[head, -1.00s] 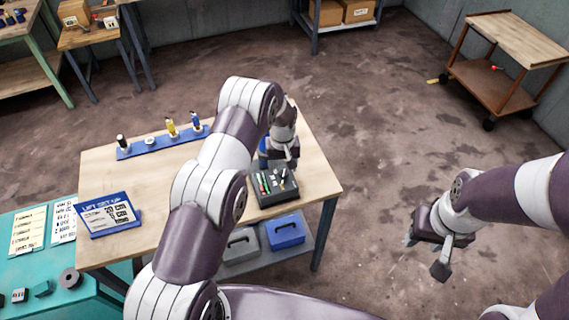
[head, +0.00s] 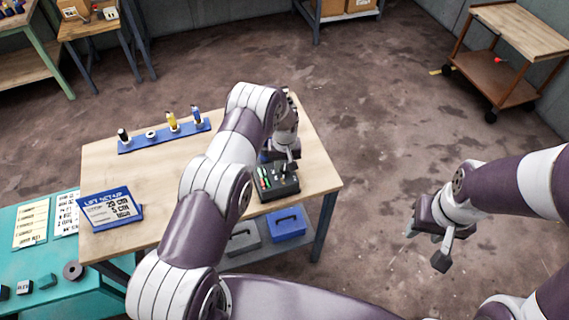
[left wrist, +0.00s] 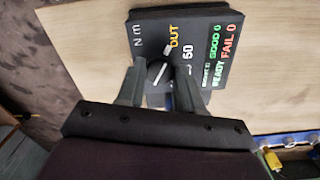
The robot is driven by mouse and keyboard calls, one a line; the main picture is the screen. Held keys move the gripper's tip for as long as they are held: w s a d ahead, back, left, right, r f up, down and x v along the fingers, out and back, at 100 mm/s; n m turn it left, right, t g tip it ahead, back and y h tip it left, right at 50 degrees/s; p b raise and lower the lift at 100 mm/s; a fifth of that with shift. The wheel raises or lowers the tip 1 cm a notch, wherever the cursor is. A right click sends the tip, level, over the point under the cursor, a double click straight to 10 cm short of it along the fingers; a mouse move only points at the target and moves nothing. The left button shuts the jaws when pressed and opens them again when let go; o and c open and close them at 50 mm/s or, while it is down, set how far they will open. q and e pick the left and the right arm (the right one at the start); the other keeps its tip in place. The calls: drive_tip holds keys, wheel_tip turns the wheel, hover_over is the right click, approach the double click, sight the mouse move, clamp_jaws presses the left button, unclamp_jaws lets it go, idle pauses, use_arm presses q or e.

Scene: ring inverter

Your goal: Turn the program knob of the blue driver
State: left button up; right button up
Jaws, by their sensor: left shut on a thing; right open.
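A black control box (head: 281,191) with coloured lit text stands near the right front edge of the wooden table. A round black knob with a white pointer line (left wrist: 155,69) is on that face. My left gripper (head: 284,160) is over the box; in the left wrist view its fingers (left wrist: 158,82) are closed on the knob from both sides. A blue driver-like tool (head: 197,119) stands in the rack. My right gripper (head: 427,245) is open and empty, right of the table.
A blue rack (head: 150,145) at the table's back left holds upright tools, one yellow (head: 172,121). A blue set-up sign (head: 110,210) stands at the table's left. Blue (head: 288,223) and grey (head: 243,238) cases are on the lower shelf.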

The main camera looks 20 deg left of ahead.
use_arm(q)
drive_tip(key=shift+w, duration=0.1)
idle(0.4)
drive_tip(key=m+b, duration=0.3)
drive_tip(key=b, duration=0.1)
drive_tip(key=shift+f+m+b, duration=0.2)
drive_tip(key=shift+m+b, duration=0.2)
drive_tip(key=shift+r+m+b, duration=0.1)
drive_tip(key=shift+m+b, duration=0.8)
drive_tip(key=shift+m, duration=0.1)
drive_tip(key=shift+r+m+b, duration=0.15)
drive_tip(key=shift+m+b, duration=0.5)
drive_tip(key=shift+m, duration=0.35)
drive_tip(key=o, duration=1)
drive_tip(key=shift+o, duration=0.2)
drive_tip(key=shift+r, duration=0.1)
